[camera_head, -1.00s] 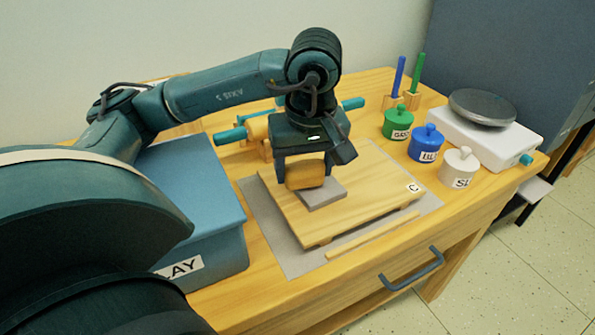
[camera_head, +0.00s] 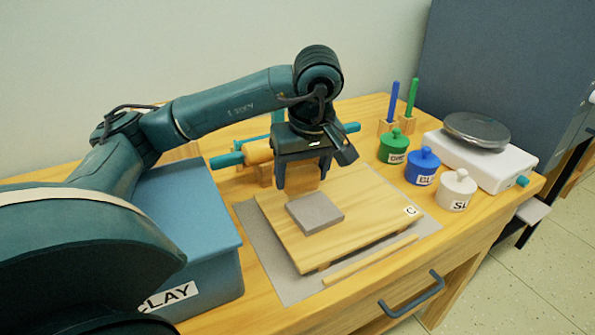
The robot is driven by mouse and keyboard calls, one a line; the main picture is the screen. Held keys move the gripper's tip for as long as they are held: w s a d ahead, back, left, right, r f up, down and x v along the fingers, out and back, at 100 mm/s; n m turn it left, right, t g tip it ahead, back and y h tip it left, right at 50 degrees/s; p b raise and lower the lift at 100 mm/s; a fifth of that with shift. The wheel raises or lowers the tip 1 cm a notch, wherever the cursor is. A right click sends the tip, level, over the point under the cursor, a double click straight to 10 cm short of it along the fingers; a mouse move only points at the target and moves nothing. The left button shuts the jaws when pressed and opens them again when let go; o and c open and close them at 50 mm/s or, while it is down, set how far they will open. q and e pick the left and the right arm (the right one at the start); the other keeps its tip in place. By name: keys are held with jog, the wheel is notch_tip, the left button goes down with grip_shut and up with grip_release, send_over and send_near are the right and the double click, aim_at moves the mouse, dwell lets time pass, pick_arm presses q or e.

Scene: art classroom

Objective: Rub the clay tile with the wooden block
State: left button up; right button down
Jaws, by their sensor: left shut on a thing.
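The grey square clay tile (camera_head: 315,212) lies flat on the wooden board (camera_head: 372,213), which rests on a grey mat on the table. My left gripper (camera_head: 303,177) is shut on the wooden block (camera_head: 303,182), just behind the tile's far edge. The block hangs between the two dark fingers and blends with the wood behind it. It looks clear of the tile's top face; whether it touches the board I cannot tell. The tile's top is fully in view. My right gripper is not in view.
A blue clay box (camera_head: 190,235) stands left of the board. A rolling pin (camera_head: 232,158) lies behind. Green (camera_head: 393,148), blue (camera_head: 422,168) and white (camera_head: 457,190) jars and a scale (camera_head: 490,158) stand to the right. A thin wooden strip (camera_head: 370,260) lies along the front.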

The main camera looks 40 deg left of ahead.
aim_at(331, 205)
pick_arm(q)
jog(key=shift+m+h, duration=0.4)
jog(key=shift+m, duration=0.4)
jog(key=d, duration=0.2)
jog(key=d+f, duration=0.1)
jog(key=d, duration=0.3)
jog(key=shift+w+d+f, duration=0.2)
jog(key=shift+w+f, duration=0.05)
jog(key=shift+w, duration=0.05)
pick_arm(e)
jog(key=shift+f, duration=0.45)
pick_arm(q)
jog(key=r+p, duration=0.3)
jog(key=shift+w+d+r, duration=0.1)
jog(key=shift+w+d, duration=0.2)
jog(key=shift+w, duration=0.05)
jog(key=shift+w+a+r+p, duration=0.1)
jog(key=shift+w+r+p, duration=0.2)
jog(key=shift+p, duration=0.15)
jog(key=shift+s+a+r+p, duration=0.1)
jog(key=shift+r+p, duration=0.3)
jog(key=shift+r, duration=0.1)
jog(key=shift+s+a+r+p, duration=0.1)
jog(key=shift+r+p, duration=0.25)
jog(key=shift+r, duration=0.15)
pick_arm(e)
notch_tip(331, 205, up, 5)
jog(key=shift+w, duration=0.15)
